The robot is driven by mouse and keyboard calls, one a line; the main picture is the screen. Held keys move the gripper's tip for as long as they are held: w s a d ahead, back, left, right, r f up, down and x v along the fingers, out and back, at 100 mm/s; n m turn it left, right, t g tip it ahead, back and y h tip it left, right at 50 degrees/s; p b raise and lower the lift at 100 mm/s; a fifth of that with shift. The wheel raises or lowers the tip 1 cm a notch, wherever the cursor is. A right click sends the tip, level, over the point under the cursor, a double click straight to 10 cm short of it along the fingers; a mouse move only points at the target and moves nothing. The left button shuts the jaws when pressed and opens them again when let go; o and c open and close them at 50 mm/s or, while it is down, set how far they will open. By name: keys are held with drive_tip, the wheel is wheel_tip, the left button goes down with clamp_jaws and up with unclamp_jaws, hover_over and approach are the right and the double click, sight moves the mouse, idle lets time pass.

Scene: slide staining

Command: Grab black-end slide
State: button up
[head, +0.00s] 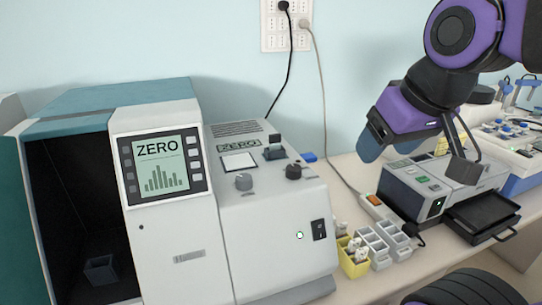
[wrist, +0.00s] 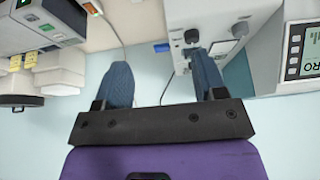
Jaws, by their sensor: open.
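I cannot pick out a black-end slide in either view. My gripper (head: 390,150) is open and empty above the bench, near the grey instrument at the right. In the wrist view its two blue fingers stand wide apart, with nothing held between them (wrist: 163,78). A yellow holder (head: 354,266) with small white pieces stands on the bench, below and left of my gripper in the head view. The pieces are too small to identify.
White slotted holders (head: 379,257) stand beside the yellow one. A large analyser (head: 165,240) with a ZERO screen and an open dark chamber fills the left. A grey instrument (head: 405,190) and black tray (head: 482,213) are at the right. A cable (head: 325,110) hangs along the wall.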

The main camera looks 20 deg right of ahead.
idle(0.6)
drive_tip(key=w+a+r+g, duration=0.1)
drive_tip(key=w+r, duration=0.1)
drive_tip(key=w, duration=0.5)
drive_tip(key=w+a+r+g, duration=0.2)
drive_tip(key=w, duration=0.5)
drive_tip(key=g, duration=0.2)
hover_over(275, 135)
wheel_tip(275, 135, down, 4)
drive_tip(key=f, duration=1)
drive_tip(key=shift+w+d+f, duration=0.1)
drive_tip(key=shift+w, duration=0.15)
drive_tip(key=shift+c, duration=0.5)
drive_tip(key=c, duration=1)
